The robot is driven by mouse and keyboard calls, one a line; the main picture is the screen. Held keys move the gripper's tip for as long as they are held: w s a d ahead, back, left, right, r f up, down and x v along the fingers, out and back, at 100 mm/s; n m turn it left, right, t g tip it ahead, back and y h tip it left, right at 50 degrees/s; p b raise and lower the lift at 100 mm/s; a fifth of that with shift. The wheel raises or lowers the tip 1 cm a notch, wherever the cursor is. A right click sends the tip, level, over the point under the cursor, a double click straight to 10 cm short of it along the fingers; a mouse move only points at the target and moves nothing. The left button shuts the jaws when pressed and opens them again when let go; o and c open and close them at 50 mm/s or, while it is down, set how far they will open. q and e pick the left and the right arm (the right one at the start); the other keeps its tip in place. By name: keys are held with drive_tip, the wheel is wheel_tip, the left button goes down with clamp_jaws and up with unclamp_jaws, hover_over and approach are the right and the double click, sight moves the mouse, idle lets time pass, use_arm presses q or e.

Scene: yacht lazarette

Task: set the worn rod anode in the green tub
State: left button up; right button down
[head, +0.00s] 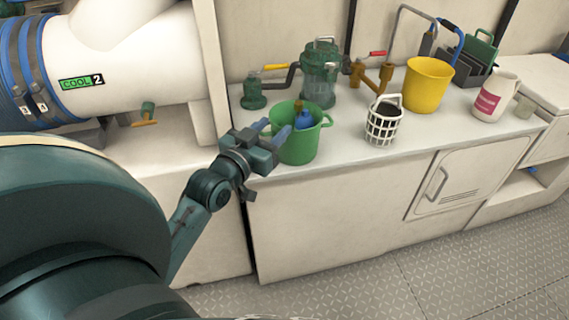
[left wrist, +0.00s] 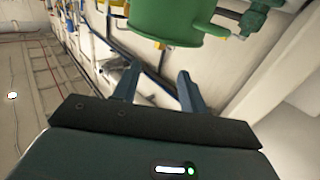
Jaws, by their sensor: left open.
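The green tub (head: 298,146) stands at the front left of the white counter. A blue item (head: 303,121) and a narrow brownish item (head: 298,106) stick up inside it; I cannot tell whether either is the worn rod anode. My left gripper (head: 273,131) is open at the tub's left side, near its rim; I cannot tell whether it touches. In the left wrist view, the gripper (left wrist: 157,88) has its fingers apart with nothing between them, and the tub (left wrist: 180,20) appears inverted beyond them. My right gripper is out of view.
A green strainer (head: 319,80) and valve (head: 253,95) stand behind the tub. A white basket (head: 383,122) with dark contents, a yellow bucket (head: 428,85) and a white jug (head: 495,97) stand to the right. Bare counter (head: 347,148) lies between tub and basket.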

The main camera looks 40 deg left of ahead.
use_arm(q)
drive_tip(key=s+d+f+m+g+h, duration=0.1)
drive_tip(key=s+d+f+g+h, duration=0.1)
drive_tip(key=s+d, duration=0.6)
drive_tip(key=s+d+f+m+g+h, duration=0.1)
drive_tip(key=s+d+f+m+h, duration=0.1)
drive_tip(key=s+d+f+h, duration=0.2)
drive_tip(key=s+d+f, duration=0.3)
drive_tip(key=s+d, duration=0.1)
drive_tip(key=d, duration=0.3)
drive_tip(key=shift+d+g, duration=0.4)
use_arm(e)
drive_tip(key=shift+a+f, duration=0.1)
use_arm(q)
drive_tip(key=shift+s+f, duration=0.1)
drive_tip(key=shift+f, duration=0.05)
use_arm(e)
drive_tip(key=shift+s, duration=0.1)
